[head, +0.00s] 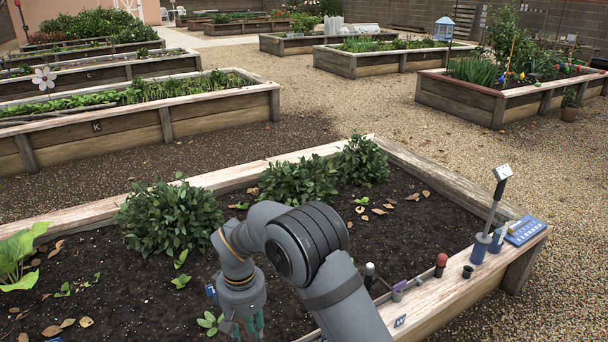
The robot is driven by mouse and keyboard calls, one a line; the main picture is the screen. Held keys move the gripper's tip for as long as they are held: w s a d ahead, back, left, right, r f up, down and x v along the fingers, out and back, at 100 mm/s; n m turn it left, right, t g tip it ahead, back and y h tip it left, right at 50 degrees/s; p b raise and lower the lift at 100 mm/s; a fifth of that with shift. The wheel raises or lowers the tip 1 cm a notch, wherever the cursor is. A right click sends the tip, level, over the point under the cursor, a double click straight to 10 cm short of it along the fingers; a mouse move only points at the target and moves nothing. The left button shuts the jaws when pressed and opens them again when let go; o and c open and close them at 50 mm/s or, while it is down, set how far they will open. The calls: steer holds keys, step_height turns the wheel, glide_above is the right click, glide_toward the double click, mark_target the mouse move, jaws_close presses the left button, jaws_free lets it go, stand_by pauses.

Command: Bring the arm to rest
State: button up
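My arm reaches from the bottom of the head view over the near raised bed (455,186). My gripper (246,328) hangs downward at the bottom edge, above the dark soil (130,275). Teal parts show at its fingers, but the tips are partly cut off or hidden, so I cannot tell whether it is open or holds anything. A small leafy seedling (209,322) stands in the soil just left of the gripper.
Leafy bushes (170,215) line the bed's far side. Gravel (400,125) surrounds the beds.

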step_height(320, 180, down, 9)
steer(key=shift+s+r, duration=0.1)
steer(key=shift+f+m, duration=0.25)
steer(key=shift+m, duration=0.05)
steer(key=shift+r+m+b, duration=0.15)
steer(key=shift+m+b, duration=0.25)
steer(key=shift+m, duration=0.4)
steer(key=shift+r+n, duration=0.1)
steer(key=shift+n, duration=0.2)
